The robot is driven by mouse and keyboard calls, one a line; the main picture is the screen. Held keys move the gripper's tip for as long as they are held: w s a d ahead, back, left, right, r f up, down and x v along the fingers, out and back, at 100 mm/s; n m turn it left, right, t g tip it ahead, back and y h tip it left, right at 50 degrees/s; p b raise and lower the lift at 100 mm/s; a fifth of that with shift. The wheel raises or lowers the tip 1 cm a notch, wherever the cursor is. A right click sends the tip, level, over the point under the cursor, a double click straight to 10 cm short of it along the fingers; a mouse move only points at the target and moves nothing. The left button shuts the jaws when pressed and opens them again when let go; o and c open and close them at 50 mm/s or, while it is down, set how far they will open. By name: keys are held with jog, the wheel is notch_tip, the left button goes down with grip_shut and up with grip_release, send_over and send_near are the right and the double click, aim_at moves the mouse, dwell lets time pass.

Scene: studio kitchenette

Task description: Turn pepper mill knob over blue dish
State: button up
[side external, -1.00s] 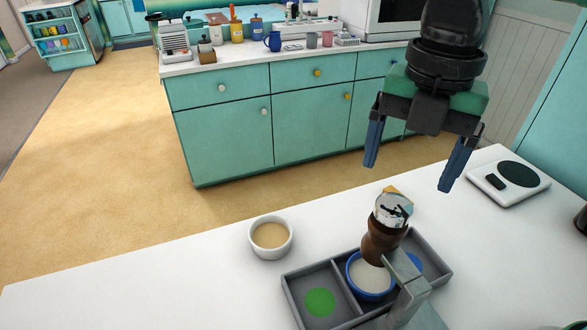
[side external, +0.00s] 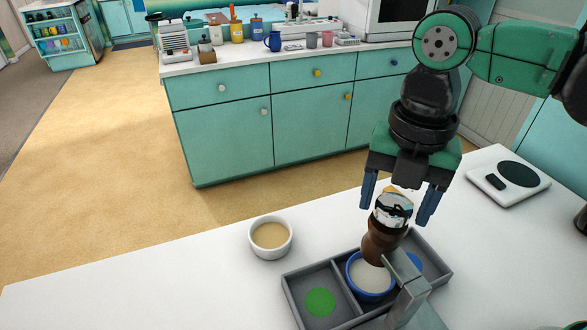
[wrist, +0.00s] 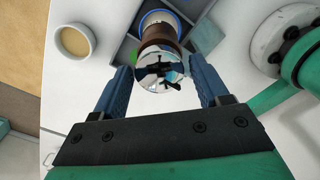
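The pepper mill (side external: 380,243) has a brown body and a shiny metal knob (side external: 394,208) on top. It is held by a grey bracket (side external: 408,280) above the blue dish (side external: 369,278), which holds pale contents. My gripper (side external: 396,215) is open, its two blue fingers on either side of the knob. In the wrist view the knob (wrist: 158,70) sits between the fingertips, with gaps visible on both sides. The brown mill body (wrist: 160,35) and part of the blue dish rim (wrist: 178,17) show beyond it.
A grey divided tray (side external: 318,277) holds the dish, with a green disc (side external: 320,302) in its left compartment. A white bowl (side external: 270,237) stands left of the tray. A white scale (side external: 509,182) sits at the right. The counter's left part is clear.

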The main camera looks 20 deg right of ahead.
jog(key=c, duration=0.9)
jog(key=shift+m, duration=0.4)
jog(key=m, duration=0.3)
jog(key=shift+m, duration=0.4)
jog(key=m, duration=1.4)
